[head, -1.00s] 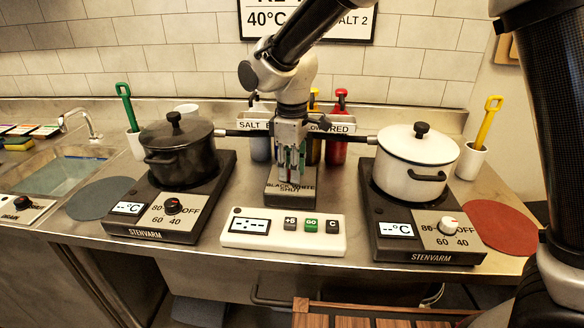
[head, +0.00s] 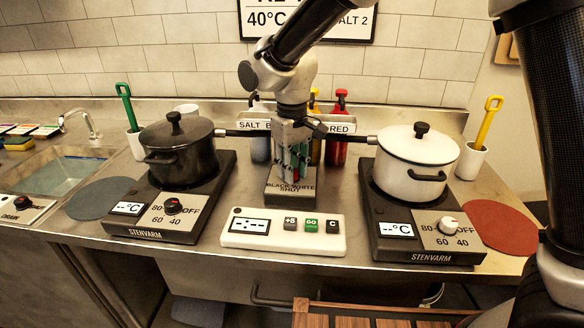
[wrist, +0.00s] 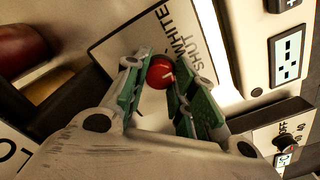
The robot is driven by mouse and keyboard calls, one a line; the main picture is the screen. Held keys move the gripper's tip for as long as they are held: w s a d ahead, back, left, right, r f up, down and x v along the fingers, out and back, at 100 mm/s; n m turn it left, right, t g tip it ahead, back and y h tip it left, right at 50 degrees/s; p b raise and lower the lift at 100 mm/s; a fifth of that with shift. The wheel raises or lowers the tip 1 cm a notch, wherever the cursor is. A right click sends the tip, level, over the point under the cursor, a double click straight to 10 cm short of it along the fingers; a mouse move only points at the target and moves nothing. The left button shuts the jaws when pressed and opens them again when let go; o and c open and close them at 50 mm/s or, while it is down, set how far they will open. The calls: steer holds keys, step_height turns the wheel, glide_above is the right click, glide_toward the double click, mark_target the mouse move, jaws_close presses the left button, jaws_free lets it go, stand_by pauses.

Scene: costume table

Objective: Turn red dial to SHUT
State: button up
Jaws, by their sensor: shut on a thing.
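The red dial (wrist: 160,72) sits between the green finger pads of my gripper (wrist: 157,82) in the wrist view. It has a small pale mark on its face; which label that mark points to is unclear. Its dark-lettered panel (wrist: 120,42) shows WHITE and SHUT beyond the fingers. The fingers mostly hide the dial there. My gripper is shut on the dial.
A black pot (head: 178,158) on the left hotplate and a white pot (head: 408,178) on the right one flank the box, with pipes running toward them. A white timer (head: 283,243) stands in front. Bottles, including a red one (head: 338,150), stand close behind.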

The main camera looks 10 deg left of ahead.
stand_by(0.3)
steer(key=o, duration=1.1)
steer(key=shift+c, duration=0.2)
steer(key=shift+r, duration=0.1)
step_height(320, 180, up, 12)
